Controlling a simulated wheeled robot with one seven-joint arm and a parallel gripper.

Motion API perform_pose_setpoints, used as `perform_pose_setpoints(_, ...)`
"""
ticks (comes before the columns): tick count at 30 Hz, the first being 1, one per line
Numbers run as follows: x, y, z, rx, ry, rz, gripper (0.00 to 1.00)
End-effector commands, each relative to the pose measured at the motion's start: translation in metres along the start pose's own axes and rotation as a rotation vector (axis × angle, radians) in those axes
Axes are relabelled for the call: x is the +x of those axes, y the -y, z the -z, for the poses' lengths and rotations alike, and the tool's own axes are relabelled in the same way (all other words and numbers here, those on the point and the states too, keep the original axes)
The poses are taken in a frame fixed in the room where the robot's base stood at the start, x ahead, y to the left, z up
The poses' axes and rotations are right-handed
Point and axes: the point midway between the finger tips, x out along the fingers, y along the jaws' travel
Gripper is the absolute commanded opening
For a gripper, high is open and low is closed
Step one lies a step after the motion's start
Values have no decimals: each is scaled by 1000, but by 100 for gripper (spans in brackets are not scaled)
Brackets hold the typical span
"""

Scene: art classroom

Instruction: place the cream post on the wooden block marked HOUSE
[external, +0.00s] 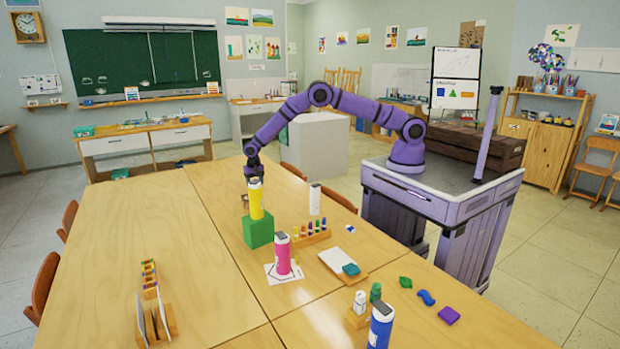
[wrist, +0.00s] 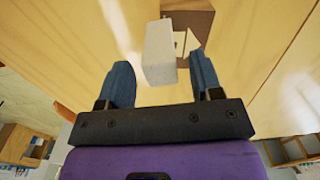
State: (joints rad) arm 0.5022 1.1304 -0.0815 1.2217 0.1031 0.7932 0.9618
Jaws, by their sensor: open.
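In the wrist view the pale cream post (wrist: 158,53) lies between the fingers of my gripper (wrist: 160,72), which is open, with gaps on both sides. A brown wooden block (wrist: 188,22) with a white, house-like mark is just beyond the post; whether the post rests on it or stands beside it I cannot tell. In the external view my gripper (external: 253,172) points down, in line with the top of a yellow post. A wooden block (external: 245,200) shows partly behind that post. The cream post between my fingers is not clearly visible there.
The yellow post (external: 256,202) stands on a green block (external: 258,232). A pink post (external: 282,256) stands on white paper in front. A white post (external: 315,200), a peg rack (external: 311,238) and a blue post (external: 380,326) are to the right. The left tabletop is mostly clear.

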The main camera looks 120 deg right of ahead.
Motion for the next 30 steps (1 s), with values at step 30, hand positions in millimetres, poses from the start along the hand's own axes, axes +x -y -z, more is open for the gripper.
perform_pose_setpoints(30, -236, -13, -84, -248, -29, 80, 59)
